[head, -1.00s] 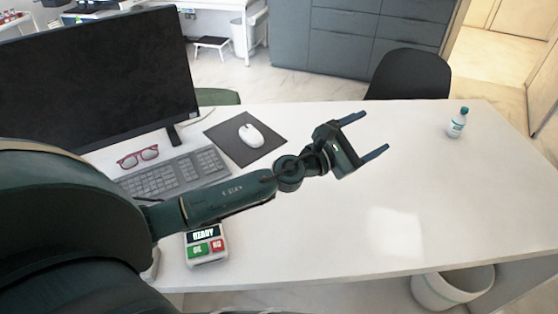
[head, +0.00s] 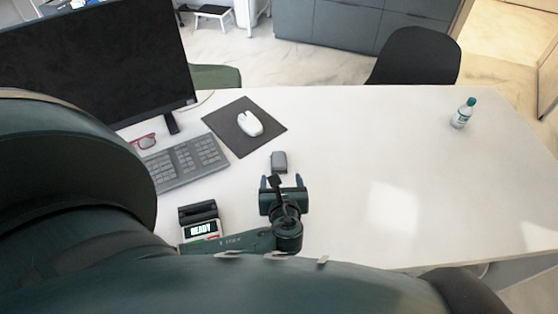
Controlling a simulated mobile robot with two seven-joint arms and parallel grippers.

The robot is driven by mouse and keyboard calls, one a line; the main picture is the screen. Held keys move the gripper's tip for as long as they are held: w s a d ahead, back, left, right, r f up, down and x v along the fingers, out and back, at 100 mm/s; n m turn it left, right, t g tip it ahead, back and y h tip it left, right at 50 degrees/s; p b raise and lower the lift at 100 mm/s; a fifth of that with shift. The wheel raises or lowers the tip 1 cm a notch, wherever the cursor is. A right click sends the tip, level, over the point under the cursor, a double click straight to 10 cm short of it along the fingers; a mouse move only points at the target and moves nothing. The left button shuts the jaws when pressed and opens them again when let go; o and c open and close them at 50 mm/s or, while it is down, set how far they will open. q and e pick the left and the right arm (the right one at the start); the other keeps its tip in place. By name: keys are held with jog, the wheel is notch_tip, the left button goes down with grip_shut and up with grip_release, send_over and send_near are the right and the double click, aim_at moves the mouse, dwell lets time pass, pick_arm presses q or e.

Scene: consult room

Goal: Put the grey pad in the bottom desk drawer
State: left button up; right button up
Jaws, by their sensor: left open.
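A small grey block-like pad (head: 279,161) lies on the white desk (head: 370,150), near its middle. I cannot tell the gripper's height above the desk. The desk drawers are not in view. My right gripper is not in view.
A dark mouse pad (head: 229,131) with a white mouse (head: 250,123), a keyboard (head: 186,163), red glasses (head: 146,141) and a monitor (head: 95,60) are on the left. A terminal (head: 201,230) stands near the left arm. A bottle (head: 463,113) stands right. The desk's right half is mostly clear.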

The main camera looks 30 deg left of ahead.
aim_at(279, 167)
pick_arm(q)
jog(key=x, duration=0.7)
jog(key=shift+w+a+r, duration=0.15)
jog(key=shift+w+a, duration=0.1)
jog(key=shift+c, duration=0.2)
jog(key=c, duration=1.1)
notch_tip(279, 167, up, 10)
jog(key=shift+p, duration=0.9)
jog(key=s+d+r+m+t+h, duration=0.2)
jog(key=s+d+r+m+h, duration=0.5)
jog(key=d+r, duration=0.3)
notch_tip(279, 167, up, 3)
jog(key=shift+s+r+t+h, duration=0.25)
jog(key=shift+s+t+h, duration=0.15)
jog(key=shift+s, duration=0.5)
